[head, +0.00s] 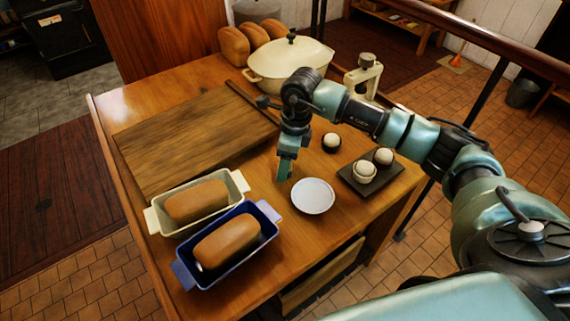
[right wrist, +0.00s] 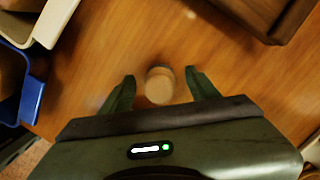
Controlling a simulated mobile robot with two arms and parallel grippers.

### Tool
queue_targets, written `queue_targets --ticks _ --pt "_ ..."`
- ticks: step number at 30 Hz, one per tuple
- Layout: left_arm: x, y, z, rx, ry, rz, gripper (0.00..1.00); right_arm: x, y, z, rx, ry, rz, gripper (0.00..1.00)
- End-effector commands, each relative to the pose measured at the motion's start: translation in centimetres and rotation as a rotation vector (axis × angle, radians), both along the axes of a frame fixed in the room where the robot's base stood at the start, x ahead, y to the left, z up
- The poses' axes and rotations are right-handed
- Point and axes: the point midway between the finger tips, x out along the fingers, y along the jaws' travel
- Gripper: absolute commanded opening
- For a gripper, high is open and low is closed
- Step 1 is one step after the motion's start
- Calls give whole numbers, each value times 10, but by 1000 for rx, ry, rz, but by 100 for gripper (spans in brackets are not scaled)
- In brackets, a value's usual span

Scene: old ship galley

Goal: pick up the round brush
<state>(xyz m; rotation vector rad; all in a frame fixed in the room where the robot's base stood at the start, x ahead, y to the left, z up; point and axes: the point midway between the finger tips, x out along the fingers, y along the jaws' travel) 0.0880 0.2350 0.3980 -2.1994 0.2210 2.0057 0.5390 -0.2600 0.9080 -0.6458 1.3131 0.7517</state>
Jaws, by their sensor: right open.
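In the head view my right gripper (head: 285,172) points down over the table, between the loaf dishes and a white plate. The brush is mostly hidden by the gripper there. My left gripper is not in view.
A cream dish (head: 240,180) and a blue dish (head: 182,273), each with a loaf, stand left. A white plate (head: 313,196) is close right. A dark tray (head: 350,180) with small round pots, a cutting board (head: 190,135) and a cream pot (head: 290,62) stand around.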

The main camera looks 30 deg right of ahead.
Motion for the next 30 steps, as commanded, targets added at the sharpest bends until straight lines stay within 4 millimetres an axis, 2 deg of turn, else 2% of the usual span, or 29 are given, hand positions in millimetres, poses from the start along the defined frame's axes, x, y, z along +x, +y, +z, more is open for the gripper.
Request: queue_targets --ticks 4,9,11,23,26,30 --pt "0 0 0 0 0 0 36 0 0 0 0 0 0 61" --pt "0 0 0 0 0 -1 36 0 0 0 0 0 0 13" --pt "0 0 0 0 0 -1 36 0 0 0 0 0 0 0" --pt "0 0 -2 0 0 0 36 0 0 7 -1 -2 0 0" --pt "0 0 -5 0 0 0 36 1 0 18 0 -4 1 0" --pt "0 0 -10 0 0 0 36 2 0 44 1 -7 1 0"
